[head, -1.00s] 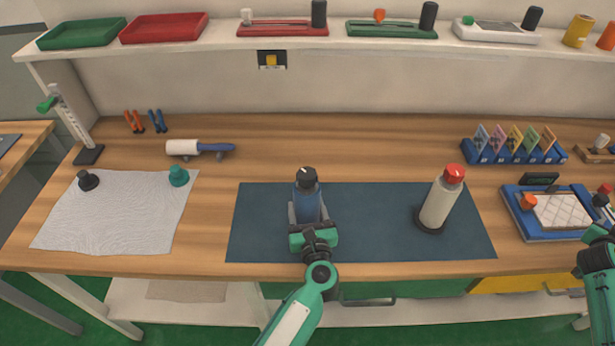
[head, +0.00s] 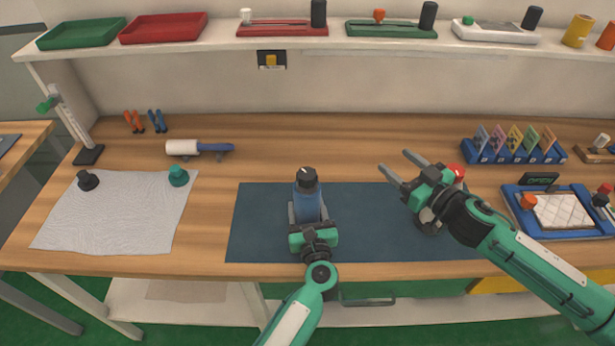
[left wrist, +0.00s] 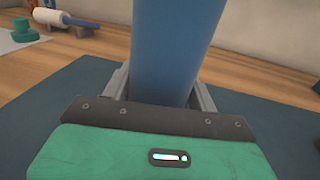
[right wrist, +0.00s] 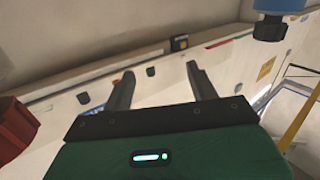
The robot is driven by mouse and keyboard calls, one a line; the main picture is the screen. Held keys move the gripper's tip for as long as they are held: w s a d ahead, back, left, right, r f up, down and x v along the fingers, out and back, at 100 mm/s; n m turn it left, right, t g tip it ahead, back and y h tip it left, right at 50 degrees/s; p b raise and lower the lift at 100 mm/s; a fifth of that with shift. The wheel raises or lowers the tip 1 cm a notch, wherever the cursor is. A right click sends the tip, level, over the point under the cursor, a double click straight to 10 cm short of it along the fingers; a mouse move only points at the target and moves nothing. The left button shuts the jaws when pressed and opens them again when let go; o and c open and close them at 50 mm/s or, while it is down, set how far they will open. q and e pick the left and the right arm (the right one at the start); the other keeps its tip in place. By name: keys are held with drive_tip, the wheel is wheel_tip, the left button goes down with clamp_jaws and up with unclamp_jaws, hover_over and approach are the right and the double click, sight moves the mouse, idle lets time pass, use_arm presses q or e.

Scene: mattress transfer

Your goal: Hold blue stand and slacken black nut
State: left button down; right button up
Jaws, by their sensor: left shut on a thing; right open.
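The blue stand (head: 307,207) is upright on the dark blue mat, with the black nut (head: 306,175) on its top. My left gripper (head: 306,222) is shut on the stand's lower body, one finger on each side. The left wrist view shows the blue stand (left wrist: 172,50) between the fingers; the nut is out of that view. My right gripper (head: 396,160) is open and empty, raised to the right of the blue stand and apart from it. In the right wrist view its fingers (right wrist: 160,78) are spread with nothing between them.
A pale stand with a red top (head: 456,171) is mostly hidden behind my right gripper. The mat (head: 262,225) is bare left of the blue stand. A white cloth (head: 120,215) with two small knobs lies left. A blue card rack (head: 512,155) stands at right.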

sight(314, 182)
drive_tip(key=s+a+f+n+g+y, duration=0.2)
drive_tip(key=s+a+g+y, duration=0.15)
drive_tip(key=s+a, duration=0.7)
drive_tip(key=shift+y, duration=0.35)
drive_tip(key=x, duration=1.3)
drive_tip(key=shift+w+a+f, duration=0.1)
drive_tip(key=shift+w, duration=0.25)
drive_tip(key=c, duration=1)
